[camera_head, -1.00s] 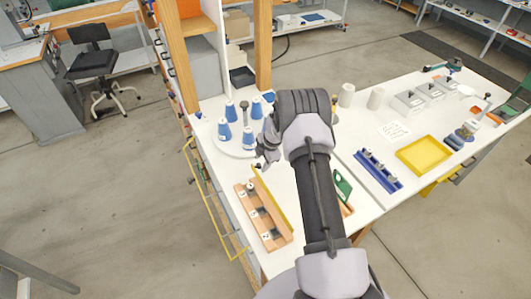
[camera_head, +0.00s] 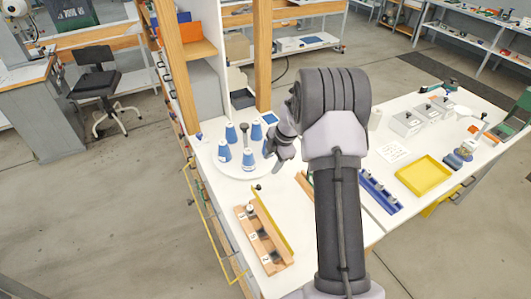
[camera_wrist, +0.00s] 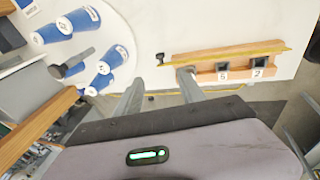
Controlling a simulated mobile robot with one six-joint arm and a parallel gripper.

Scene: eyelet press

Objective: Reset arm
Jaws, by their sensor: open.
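My gripper (camera_head: 282,146) is above the white table, at the right edge of the round white turntable with blue-and-white cones (camera_head: 224,152). In the wrist view its two fingers (camera_wrist: 160,82) are spread, and only bare white tabletop shows between their tips. My arm reaches in from the bottom of the head view, its dark elbow large in the middle. The wooden rack with numbered slots (camera_head: 262,243) lies in front of the gripper; it also shows in the wrist view (camera_wrist: 215,62), close by the right finger in the picture.
A yellow tray (camera_head: 424,175) and a blue rack (camera_head: 380,193), partly behind my arm, lie on the right. Grey boxes (camera_head: 405,124) stand farther back. Wooden shelf posts (camera_head: 262,55) rise behind the turntable. The table's left part holds the numbered rack near its edge.

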